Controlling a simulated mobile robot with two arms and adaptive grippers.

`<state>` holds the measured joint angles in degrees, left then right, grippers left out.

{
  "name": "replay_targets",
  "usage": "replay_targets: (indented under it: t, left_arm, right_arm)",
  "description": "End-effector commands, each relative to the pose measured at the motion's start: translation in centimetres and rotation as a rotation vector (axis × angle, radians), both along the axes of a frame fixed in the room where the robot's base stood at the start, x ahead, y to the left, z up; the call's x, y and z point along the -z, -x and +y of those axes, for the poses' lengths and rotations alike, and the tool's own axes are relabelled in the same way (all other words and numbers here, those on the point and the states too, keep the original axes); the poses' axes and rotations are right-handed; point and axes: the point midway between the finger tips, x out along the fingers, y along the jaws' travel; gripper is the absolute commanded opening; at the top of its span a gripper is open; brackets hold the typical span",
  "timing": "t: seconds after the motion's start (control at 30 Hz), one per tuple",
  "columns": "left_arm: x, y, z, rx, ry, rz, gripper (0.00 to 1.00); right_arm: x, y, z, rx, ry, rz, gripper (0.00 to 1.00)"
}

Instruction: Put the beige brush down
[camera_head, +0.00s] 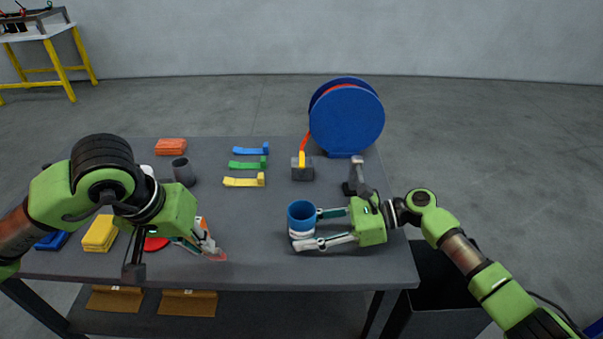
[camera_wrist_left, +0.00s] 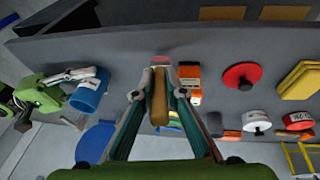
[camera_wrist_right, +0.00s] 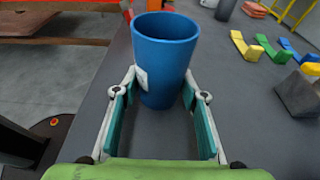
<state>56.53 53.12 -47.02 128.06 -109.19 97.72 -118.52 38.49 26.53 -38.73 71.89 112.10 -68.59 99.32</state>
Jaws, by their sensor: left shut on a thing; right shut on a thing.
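My left gripper also shows in the head view (camera_head: 208,246), low over the front of the table, and is shut on the brush. A pinkish patch (camera_head: 217,257) shows at the fingertips; whether it belongs to the brush is unclear. My right gripper (camera_head: 318,228) is shut on a blue cup (camera_head: 301,215), which stands upright at the table's right part. The cup fills the space between the fingers in the right wrist view (camera_wrist_right: 165,60).
The grey table (camera_head: 260,265) holds yellow blocks (camera_head: 100,234), a red disc (camera_wrist_left: 242,75), an orange box (camera_wrist_left: 190,80), a grey cup (camera_head: 183,171) and coloured brackets (camera_head: 244,181). A blue reel (camera_head: 346,118) stands at the back right. The table's front middle is bare.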

Motion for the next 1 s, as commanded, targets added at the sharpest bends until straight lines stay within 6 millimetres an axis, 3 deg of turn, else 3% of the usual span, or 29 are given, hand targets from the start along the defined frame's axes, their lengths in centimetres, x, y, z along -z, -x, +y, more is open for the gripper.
replay_targets:
  t: [0.17, 0.4, 0.6, 0.83, 1.0]
  left_arm:
    - [-1.0, -1.9, -1.8, -0.014, -0.008, 0.018, 0.00]
    - [-4.1, -6.5, -7.1, -0.059, -0.039, 0.084, 0.00]
    - [-7.2, -9.2, -11.7, -0.094, -0.062, 0.141, 0.00]
    - [-10.6, -10.9, -16.5, -0.129, -0.083, 0.201, 0.00]
    - [-11.8, -11.2, -19.0, -0.134, -0.098, 0.242, 0.00]
  right_arm:
    - [0.0, 0.0, 0.0, 0.000, 0.000, 0.000, 0.27]
    - [0.0, 0.0, 0.0, 0.000, 0.000, 0.000, 0.27]
    - [0.0, 0.0, 0.0, 0.000, 0.000, 0.000, 0.27]
    - [0.0, 0.0, 0.0, 0.000, 0.000, 0.000, 0.27]
    - [0.0, 0.0, 0.0, 0.000, 0.000, 0.000, 0.27]
